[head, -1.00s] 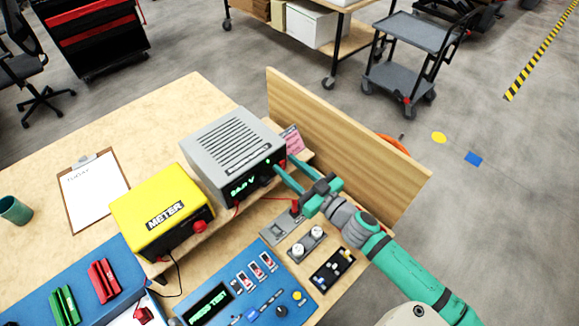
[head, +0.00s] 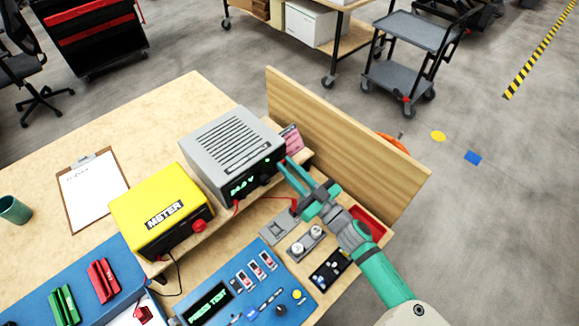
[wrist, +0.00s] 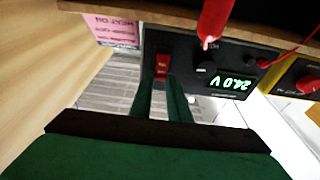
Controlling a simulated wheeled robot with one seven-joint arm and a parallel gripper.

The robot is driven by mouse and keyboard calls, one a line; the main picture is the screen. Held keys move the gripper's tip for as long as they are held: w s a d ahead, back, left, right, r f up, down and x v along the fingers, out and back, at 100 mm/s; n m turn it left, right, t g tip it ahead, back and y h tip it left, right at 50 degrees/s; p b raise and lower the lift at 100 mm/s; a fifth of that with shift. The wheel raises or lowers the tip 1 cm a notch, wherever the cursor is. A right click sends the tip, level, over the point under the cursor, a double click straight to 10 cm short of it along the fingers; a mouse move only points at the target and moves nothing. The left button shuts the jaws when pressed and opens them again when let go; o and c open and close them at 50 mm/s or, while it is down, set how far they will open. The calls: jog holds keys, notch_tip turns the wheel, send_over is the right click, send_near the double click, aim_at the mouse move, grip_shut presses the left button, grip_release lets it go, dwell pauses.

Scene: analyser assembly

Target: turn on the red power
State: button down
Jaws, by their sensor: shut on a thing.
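The grey power supply (head: 232,150) stands on the raised shelf, with a lit green display that also shows in the wrist view (wrist: 232,83), reading 24.0 V upside down. Its red power switch (wrist: 162,63) is on the dark front panel, next to a black knob. My gripper (wrist: 161,84) has its two green fingers close together at the switch, one on each side of its lower part. In the head view my gripper (head: 284,162) reaches the right end of the front panel. The switch's exact tilt is hard to tell.
A red probe (wrist: 213,20) hangs close to my fingers in the wrist view. The yellow meter (head: 162,213) stands left of the supply. A wooden side board (head: 340,135) rises behind. A pink label (wrist: 113,30) is beside the supply. A red tray (head: 372,222) lies near my arm.

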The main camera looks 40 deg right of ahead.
jog(key=shift+s+f, duration=0.1)
jog(key=shift+s, duration=0.05)
jog(key=c, duration=1.7)
grip_release()
jog(key=shift+c, duration=0.2)
jog(key=shift+o, duration=0.3)
jog(key=v, duration=0.7)
jog(key=shift+s, duration=0.2)
jog(key=shift+d, duration=0.1)
